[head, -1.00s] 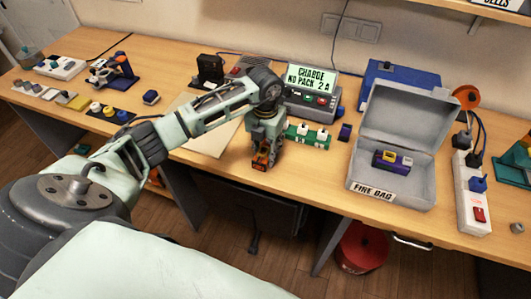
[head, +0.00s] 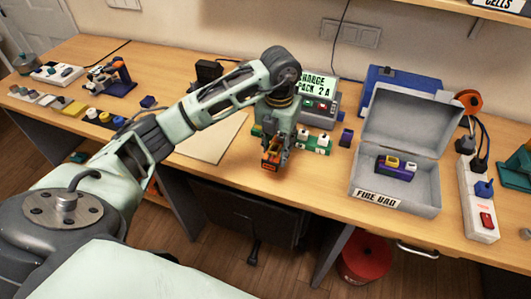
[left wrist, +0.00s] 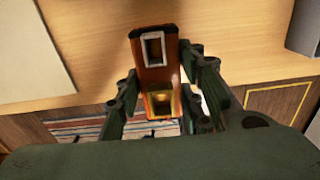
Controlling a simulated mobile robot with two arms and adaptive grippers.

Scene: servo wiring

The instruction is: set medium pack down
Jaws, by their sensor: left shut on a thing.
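My left gripper (head: 273,157) is shut on an orange-brown pack (head: 269,165), which I take as the medium pack. The pack also shows in the left wrist view (left wrist: 154,75), between the dark fingers (left wrist: 160,105). It has a white-rimmed socket at its far end and a yellow one nearer the palm. In the head view the gripper points down near the bench's front edge, in front of the charger (head: 321,112). I cannot tell whether the pack touches the bench. My right gripper is out of view.
The open grey fire bag box (head: 365,199) holds a purple-and-yellow pack (head: 396,169). A green strip with white blocks (head: 314,142) lies just right of the gripper. A pale sheet (head: 212,140) lies left of it. A power strip (head: 477,208) stands at the right.

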